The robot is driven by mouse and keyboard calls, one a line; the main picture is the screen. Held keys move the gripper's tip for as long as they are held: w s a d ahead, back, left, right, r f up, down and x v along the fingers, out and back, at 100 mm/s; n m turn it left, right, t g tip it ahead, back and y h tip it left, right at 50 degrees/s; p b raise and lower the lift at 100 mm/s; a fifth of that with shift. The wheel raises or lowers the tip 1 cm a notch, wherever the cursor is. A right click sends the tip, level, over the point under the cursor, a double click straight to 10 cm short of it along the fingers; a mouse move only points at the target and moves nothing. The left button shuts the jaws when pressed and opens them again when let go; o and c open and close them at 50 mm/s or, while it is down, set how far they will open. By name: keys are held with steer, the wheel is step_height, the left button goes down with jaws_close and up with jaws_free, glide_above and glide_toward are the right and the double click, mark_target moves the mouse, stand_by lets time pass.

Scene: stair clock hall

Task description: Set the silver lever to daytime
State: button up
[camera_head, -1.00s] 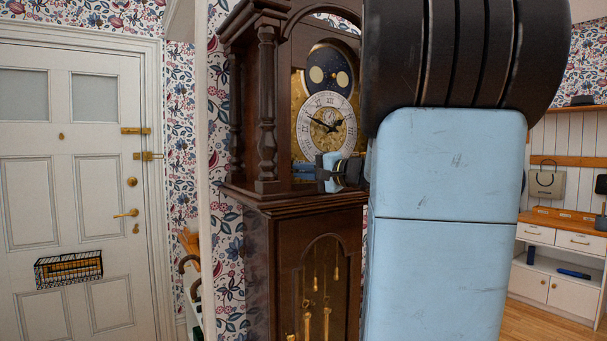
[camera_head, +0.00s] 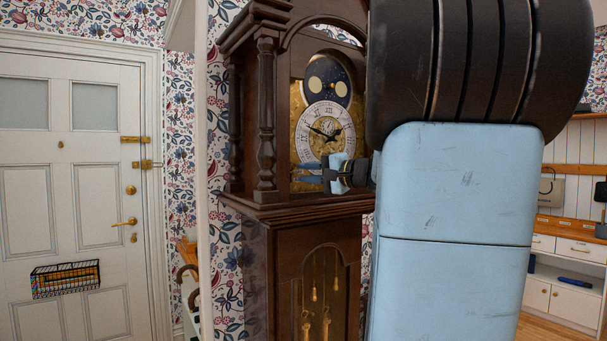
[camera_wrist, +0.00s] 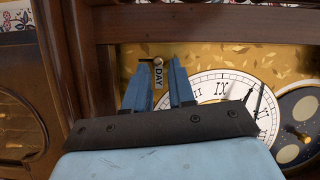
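The tall dark wooden clock (camera_head: 265,205) stands in the middle of the head view, with a white dial (camera_head: 309,147) on a gold face. My gripper (camera_head: 304,173) is in front of the lower edge of the dial, its blue fingers pointing left. In the wrist view my gripper (camera_wrist: 158,62) is open, with its two blue fingers apart. A small label reading DAY (camera_wrist: 158,77) shows between them. A small silver piece, seemingly the lever (camera_wrist: 157,62), shows at the label's end, between the fingertips. I cannot tell whether a finger touches it.
The clock's wooden frame (camera_wrist: 200,24) borders the gold face close to the fingertips. A turned wooden column (camera_head: 266,115) stands left of the dial. A white door (camera_head: 60,180) is at the left, and a white cabinet (camera_head: 565,270) at the right. My arm hides the clock's right side.

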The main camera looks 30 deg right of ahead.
steer(key=v, duration=1.2)
steer(key=s+a+f+n+g, duration=0.2)
steer(key=a+f+g, duration=0.3)
steer(key=a, duration=0.4)
steer(key=s+a+f+n+g, duration=0.1)
steer(key=a+f+n+g, duration=0.25)
steer(key=a+f, duration=0.5)
steer(key=s+a+f+n+g+h, duration=0.2)
steer(key=s+a+f+n+h, duration=0.3)
steer(key=s+a+f+h, duration=0.2)
steer(key=shift+s+f+n, duration=0.35)
steer(key=shift+s+f, duration=0.4)
steer(key=shift+s, duration=0.65)
